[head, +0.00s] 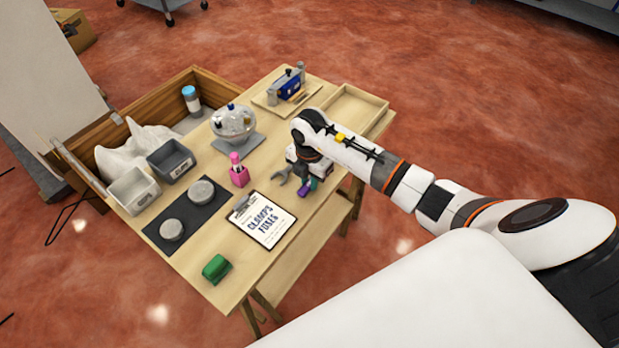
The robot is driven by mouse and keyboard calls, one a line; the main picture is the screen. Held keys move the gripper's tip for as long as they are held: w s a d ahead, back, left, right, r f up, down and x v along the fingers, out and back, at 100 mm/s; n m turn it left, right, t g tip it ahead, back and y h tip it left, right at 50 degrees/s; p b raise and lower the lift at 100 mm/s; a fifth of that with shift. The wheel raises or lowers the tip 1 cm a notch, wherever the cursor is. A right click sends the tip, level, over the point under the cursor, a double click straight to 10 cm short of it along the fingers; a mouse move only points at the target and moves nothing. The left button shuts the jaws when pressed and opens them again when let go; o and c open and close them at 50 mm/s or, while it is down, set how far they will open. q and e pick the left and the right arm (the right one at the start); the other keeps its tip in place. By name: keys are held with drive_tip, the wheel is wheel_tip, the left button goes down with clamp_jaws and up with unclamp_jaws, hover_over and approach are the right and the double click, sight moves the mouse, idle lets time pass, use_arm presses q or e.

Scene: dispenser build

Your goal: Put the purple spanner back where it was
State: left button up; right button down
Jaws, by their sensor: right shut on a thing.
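My right arm reaches in from the right over the table, with its gripper (308,178) low near the table's right edge. The gripper is shut on the purple spanner (304,189), whose purple part shows just below the fingers. The gripper and wrist hide part of it, and I cannot tell whether it touches the table. A grey open-ended spanner head (281,175) shows just left of the gripper. A small teal thing (314,183) shows right beside the purple part. My left gripper is not in view.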

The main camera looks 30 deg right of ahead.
drive_tip(key=shift+f, duration=0.1)
drive_tip(key=c, duration=1.3)
unclamp_jaws()
drive_tip(key=shift+o, duration=0.2)
wheel_tip(320, 180, up, 12)
drive_tip(key=b, duration=0.1)
drive_tip(key=shift+a, duration=0.1)
